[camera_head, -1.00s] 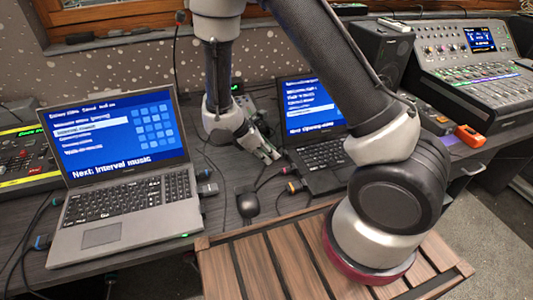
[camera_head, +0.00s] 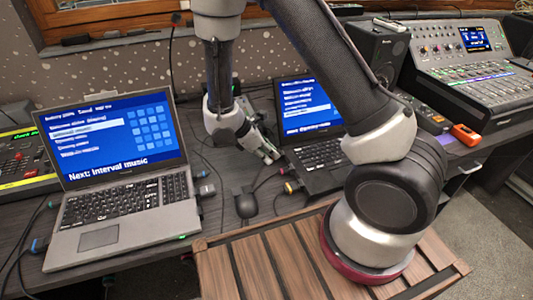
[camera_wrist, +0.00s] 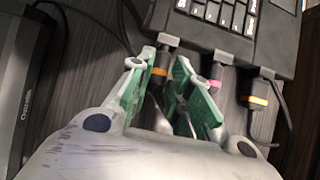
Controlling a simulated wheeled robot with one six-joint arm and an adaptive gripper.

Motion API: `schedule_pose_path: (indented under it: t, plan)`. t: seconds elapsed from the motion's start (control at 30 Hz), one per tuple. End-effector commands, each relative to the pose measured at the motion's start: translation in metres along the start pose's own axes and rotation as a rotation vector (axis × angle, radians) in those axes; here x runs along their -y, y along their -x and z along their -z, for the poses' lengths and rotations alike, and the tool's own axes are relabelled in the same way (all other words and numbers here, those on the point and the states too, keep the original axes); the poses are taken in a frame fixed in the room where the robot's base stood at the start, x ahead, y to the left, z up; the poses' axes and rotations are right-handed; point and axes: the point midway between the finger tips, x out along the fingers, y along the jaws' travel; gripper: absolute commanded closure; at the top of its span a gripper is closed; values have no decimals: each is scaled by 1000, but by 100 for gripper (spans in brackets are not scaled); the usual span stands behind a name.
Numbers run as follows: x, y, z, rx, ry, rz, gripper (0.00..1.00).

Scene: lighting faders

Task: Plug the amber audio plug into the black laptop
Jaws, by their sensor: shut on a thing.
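The black laptop (camera_head: 318,155) stands open behind my arm in the head view. Its keyboard edge (camera_wrist: 232,42) fills the top right of the wrist view. My gripper (camera_wrist: 163,66) is shut on the amber audio plug (camera_wrist: 158,72), a dark plug with an orange-amber band. Its grey front end points at the laptop's side edge and is close against it; I cannot tell whether it is inside a port. In the head view my gripper (camera_head: 270,155) is just left of this laptop, and the plug is too small to make out.
A pink-banded plug (camera_wrist: 216,86) and a yellow-banded plug (camera_wrist: 257,101) sit along the same laptop edge, close right of my gripper. A grey laptop (camera_head: 125,190) stands at left. A mixer (camera_head: 475,80) is at right.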

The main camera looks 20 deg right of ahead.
Motion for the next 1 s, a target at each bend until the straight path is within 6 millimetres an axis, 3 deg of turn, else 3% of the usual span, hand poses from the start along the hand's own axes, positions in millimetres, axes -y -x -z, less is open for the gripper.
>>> schedule_pose_path:
  t: [1.0]
  plan:
    - [0, -5, -7, 1, 0, 1, 100]
